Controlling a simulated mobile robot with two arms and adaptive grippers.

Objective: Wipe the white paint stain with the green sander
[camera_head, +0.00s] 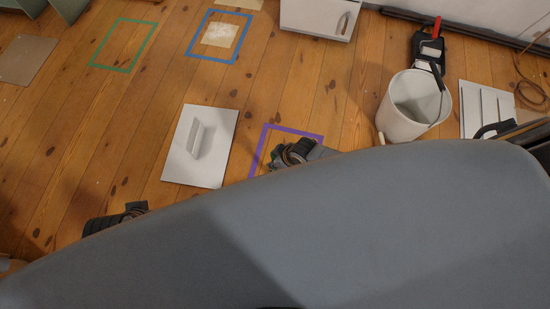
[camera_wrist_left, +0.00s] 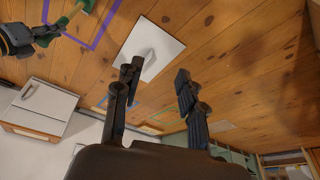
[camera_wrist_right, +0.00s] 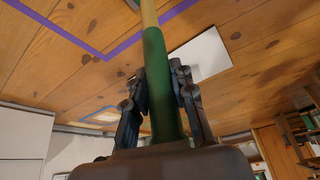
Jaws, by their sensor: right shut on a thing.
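The white paint stain (camera_head: 219,34) lies on the wooden floor inside a blue tape square (camera_head: 192,42) at the top of the head view. My right gripper (camera_head: 290,155) is at the purple tape square, mostly hidden by my grey body. In the right wrist view it (camera_wrist_right: 160,95) is shut on the green handle of the sander (camera_wrist_right: 162,70), whose tip is wooden. The sander also shows in the left wrist view (camera_wrist_left: 62,22). My left gripper (camera_wrist_left: 155,82) is open and empty, left of the white panel; in the head view it (camera_head: 118,218) shows only partly.
A white bucket (camera_head: 408,110) stands at right, beside a grilled white panel (camera_head: 485,108). A white cabinet (camera_head: 315,15) is at the top. Floor around the green tape square (camera_head: 115,66) is clear.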

